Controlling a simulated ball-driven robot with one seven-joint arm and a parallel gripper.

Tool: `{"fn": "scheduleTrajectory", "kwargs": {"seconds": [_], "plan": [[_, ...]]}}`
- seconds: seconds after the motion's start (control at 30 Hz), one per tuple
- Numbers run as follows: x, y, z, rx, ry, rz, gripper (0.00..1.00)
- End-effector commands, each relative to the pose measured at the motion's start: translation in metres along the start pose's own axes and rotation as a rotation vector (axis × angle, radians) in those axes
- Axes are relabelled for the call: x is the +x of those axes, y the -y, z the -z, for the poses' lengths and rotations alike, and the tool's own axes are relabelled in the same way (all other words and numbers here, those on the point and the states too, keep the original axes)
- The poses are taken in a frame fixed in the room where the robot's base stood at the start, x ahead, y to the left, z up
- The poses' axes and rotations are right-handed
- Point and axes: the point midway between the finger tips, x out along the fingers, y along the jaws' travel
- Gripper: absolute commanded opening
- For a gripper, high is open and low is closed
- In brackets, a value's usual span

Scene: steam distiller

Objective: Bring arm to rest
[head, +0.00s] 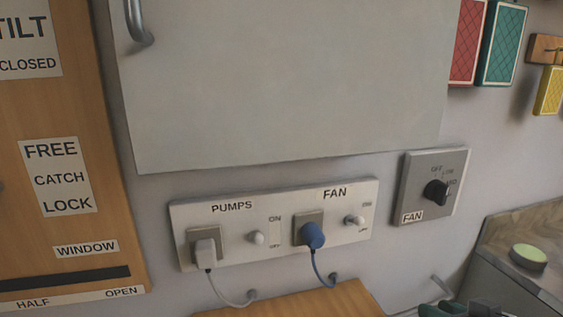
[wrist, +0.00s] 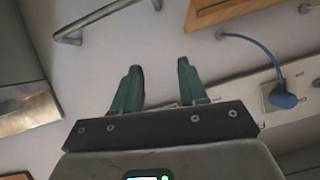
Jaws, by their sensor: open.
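My gripper (wrist: 159,66) shows in the wrist view with its two teal fingers apart. Nothing is between the fingers. Pale wall lies beyond them, and neither finger visibly touches anything. In the head view only a small dark-green part shows at the bottom right edge, which looks like part of my gripper. The rest of my arm is out of the head view.
A socket panel (head: 275,222) holds a white plug (head: 206,252) and a blue plug (head: 312,236), which also shows in the wrist view (wrist: 284,98). A fan switch (head: 436,191) is to its right. A grey cabinet (head: 285,80) hangs above. A metal bar (wrist: 105,14) appears in the wrist view.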

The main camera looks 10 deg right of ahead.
Motion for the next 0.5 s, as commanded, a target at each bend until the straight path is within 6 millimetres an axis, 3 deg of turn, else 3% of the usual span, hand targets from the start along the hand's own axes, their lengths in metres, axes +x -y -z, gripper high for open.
{"fn": "scheduleTrajectory", "kwargs": {"seconds": [0.03,0.17,0.3,0.4,0.5], "plan": [[0.003,0.017,-0.032,0.018,0.109,0.006,0.43],[-0.004,0.045,-0.117,0.037,0.375,-0.016,0.43],[-0.038,0.066,-0.200,0.016,0.650,-0.064,0.43],[-0.068,0.072,-0.243,-0.015,0.807,-0.107,0.43],[-0.093,0.072,-0.269,-0.044,0.913,-0.146,0.43]]}}
